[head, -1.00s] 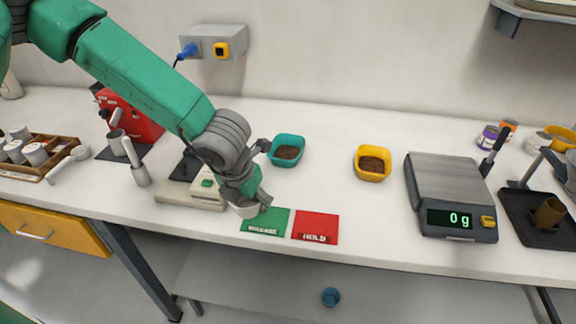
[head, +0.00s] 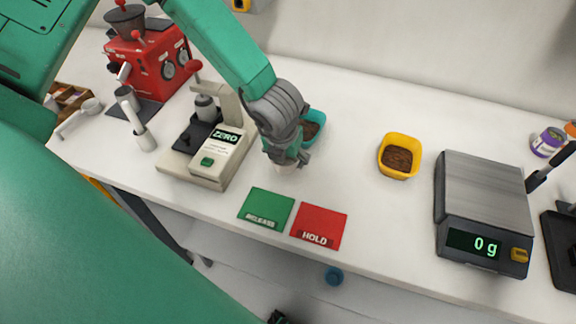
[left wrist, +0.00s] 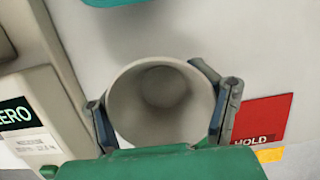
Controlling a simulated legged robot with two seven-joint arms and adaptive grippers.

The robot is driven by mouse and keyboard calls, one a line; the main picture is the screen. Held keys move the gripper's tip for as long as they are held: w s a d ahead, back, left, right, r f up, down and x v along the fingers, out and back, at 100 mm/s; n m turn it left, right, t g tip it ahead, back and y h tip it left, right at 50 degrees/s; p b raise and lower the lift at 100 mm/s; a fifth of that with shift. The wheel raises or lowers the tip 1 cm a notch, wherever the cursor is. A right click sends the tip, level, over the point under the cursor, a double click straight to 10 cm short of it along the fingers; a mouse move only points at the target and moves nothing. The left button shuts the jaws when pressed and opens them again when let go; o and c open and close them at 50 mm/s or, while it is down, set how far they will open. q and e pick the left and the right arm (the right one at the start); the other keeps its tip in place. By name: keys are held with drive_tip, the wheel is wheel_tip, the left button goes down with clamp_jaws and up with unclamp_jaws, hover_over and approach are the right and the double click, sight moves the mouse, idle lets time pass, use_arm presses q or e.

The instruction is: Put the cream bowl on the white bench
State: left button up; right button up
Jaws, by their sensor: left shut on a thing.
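The cream bowl (left wrist: 160,95) is between the two fingers of my left gripper (left wrist: 163,110), which is shut on it. In the left wrist view its open mouth faces the camera and it looks empty. In the head view my left gripper (head: 287,158) points down, and the cream bowl (head: 286,168) shows only partly under the fingers. It is low over the white bench (head: 350,140), behind the green card; I cannot tell whether it touches the bench. My right gripper is not in view.
A teal bowl (head: 314,126) is close behind my gripper. Green (head: 266,208) and red HOLD (head: 319,226) cards lie in front. A yellow bowl (head: 398,158) and a scale (head: 484,205) reading 0 g are right.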

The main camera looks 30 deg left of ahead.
sight(282, 173)
use_arm(q)
wheel_tip(282, 173, down, 3)
drive_tip(key=shift+f, duration=0.15)
drive_tip(key=shift+d+f, duration=0.1)
drive_tip(key=o, duration=1.5)
drive_tip(key=shift+r, duration=0.4)
drive_tip(key=v, duration=1.1)
drive_tip(key=shift+s+r, duration=0.2)
